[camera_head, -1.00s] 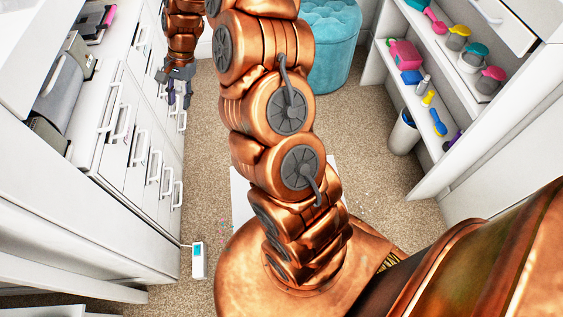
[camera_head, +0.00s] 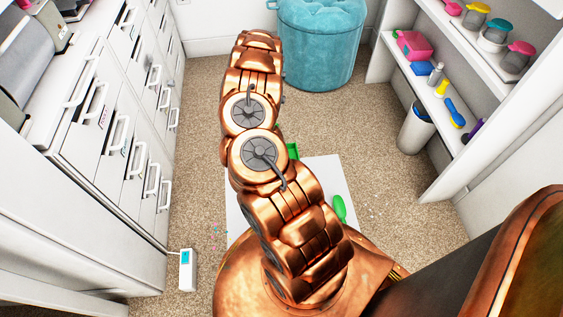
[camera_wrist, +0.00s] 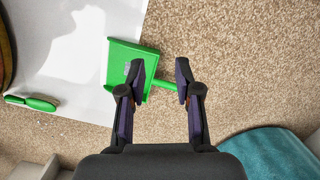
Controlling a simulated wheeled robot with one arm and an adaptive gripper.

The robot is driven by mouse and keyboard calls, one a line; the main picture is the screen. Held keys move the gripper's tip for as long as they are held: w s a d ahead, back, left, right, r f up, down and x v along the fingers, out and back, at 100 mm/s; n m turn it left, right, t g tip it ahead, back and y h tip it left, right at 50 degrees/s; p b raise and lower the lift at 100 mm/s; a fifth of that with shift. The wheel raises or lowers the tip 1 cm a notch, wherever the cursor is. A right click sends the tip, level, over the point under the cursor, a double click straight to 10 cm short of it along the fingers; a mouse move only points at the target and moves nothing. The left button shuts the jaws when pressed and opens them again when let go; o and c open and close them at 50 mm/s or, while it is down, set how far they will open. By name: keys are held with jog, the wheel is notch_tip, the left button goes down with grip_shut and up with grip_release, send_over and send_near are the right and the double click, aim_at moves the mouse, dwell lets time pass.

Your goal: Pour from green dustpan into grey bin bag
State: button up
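The green dustpan (camera_wrist: 119,57) lies at the edge of a white sheet in the wrist view, its thin handle (camera_wrist: 167,86) pointing right onto the carpet. In the head view only a green corner (camera_head: 293,151) shows past my arm. My gripper (camera_wrist: 160,70) is open above the dustpan. The handle appears between its fingers in the picture, but the height gap cannot be judged. My arm hides the gripper in the head view. A pale bin (camera_head: 416,128) with a dark grey inside stands under the right shelves; I cannot tell whether that is the bag.
A green brush-like tool (camera_head: 340,208) lies on the white sheet (camera_head: 322,170). A teal pouf (camera_head: 320,45) stands at the back. White drawers (camera_head: 120,135) line the left, shelves the right. A small white device (camera_head: 187,270) sits on the carpet. Specks lie on the floor.

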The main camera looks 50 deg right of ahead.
aim_at(293, 152)
jog(key=s+d+f+m+b, duration=0.1)
jog(key=s+d+f, duration=0.1)
jog(key=d+f, duration=0.2)
jog(key=s+d+f+m+h+b, duration=0.1)
jog(key=s+d+f+b, duration=0.1)
jog(key=f, duration=0.3)
jog(key=s+d+f+m+g+h+b, duration=0.1)
jog(key=s+d+f, duration=0.2)
jog(key=d+f, duration=0.1)
jog(key=shift+s+d+f+b, duration=0.15)
jog(key=shift+s+d+b, duration=0.05)
jog(key=shift+d, duration=0.2)
jog(key=shift+s+d+f+b, duration=0.1)
jog(key=shift+s+d+b, duration=0.1)
jog(key=shift+d, duration=0.2)
jog(key=shift+s+d+f+b, duration=0.1)
jog(key=shift+f+b, duration=1.1)
jog(key=shift+f, duration=0.7)
jog(key=shift+s+d+f+b, duration=0.1)
jog(key=shift+f+b, duration=1.1)
jog(key=shift+f, duration=0.7)
jog(key=shift+r, duration=0.1)
grip_shut()
